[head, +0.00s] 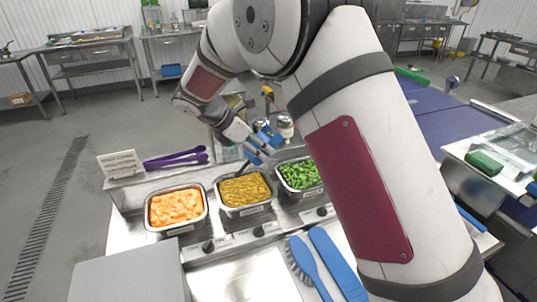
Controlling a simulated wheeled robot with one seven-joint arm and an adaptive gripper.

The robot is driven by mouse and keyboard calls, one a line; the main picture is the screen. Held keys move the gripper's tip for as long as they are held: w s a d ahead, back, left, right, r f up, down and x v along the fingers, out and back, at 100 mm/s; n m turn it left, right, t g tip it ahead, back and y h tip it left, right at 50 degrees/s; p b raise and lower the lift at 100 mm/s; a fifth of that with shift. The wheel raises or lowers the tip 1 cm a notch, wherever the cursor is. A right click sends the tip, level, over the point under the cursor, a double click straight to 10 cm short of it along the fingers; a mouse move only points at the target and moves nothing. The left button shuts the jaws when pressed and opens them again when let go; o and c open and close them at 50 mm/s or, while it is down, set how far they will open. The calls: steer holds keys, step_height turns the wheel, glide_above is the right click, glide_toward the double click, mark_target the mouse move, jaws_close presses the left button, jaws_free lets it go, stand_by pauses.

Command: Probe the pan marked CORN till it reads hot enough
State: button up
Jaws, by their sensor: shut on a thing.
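Three steel pans stand in a row in the counter. The left pan (151,222) holds orange pieces, the middle pan (226,211) yellow-brown grains that look like corn, and the right pan (302,194) green pieces. Small labels on their fronts are too small to read. My gripper (262,150) is above the back of the middle pan, towards its right side, shut on a slim thing that looks like a probe. A dark stem (246,164) slants down towards the middle pan's back edge; I cannot tell whether its tip touches the food. No reading is legible.
Purple tongs (176,158) and a small sign (120,163) are behind the left pan. A grey box (128,276) is front left. My arm hides the counter's right part.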

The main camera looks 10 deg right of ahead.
steer(key=shift+w+a+f, duration=0.1)
steer(key=shift+a, duration=0.25)
steer(key=shift+f, duration=0.65)
steer(key=shift+f+b, duration=0.9)
steer(key=shift+f, duration=2.9)
stand_by(3.2)
